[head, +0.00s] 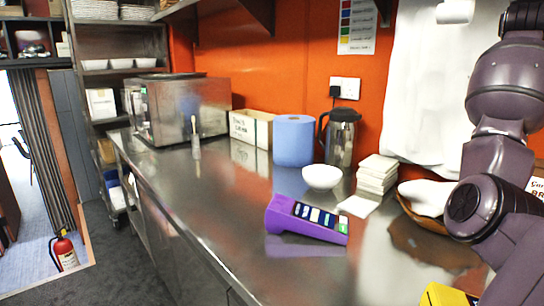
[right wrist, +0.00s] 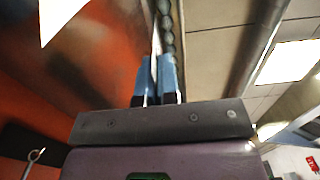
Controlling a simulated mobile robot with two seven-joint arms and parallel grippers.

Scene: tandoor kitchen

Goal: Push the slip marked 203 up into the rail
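My right gripper (right wrist: 157,68) shows in the right wrist view, its two blue fingers close together. A thin pale strip (right wrist: 154,70) stands between them, seen edge-on; it looks like the slip, but no number can be read. The rail (right wrist: 166,30), a dark channel with a row of round balls, runs just beyond the fingertips. Whether the strip touches the rail I cannot tell. In the head view my right arm rises out of the top right, and its gripper is out of frame. My left gripper is in neither view.
The steel counter (head: 215,215) holds a purple card terminal (head: 300,224), a white bowl (head: 322,177), a blue paper roll (head: 294,140), a steel jug (head: 340,138) and stacked napkins (head: 376,174). The counter's front left is clear. A white sheet corner (right wrist: 58,18) shows in the wrist view.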

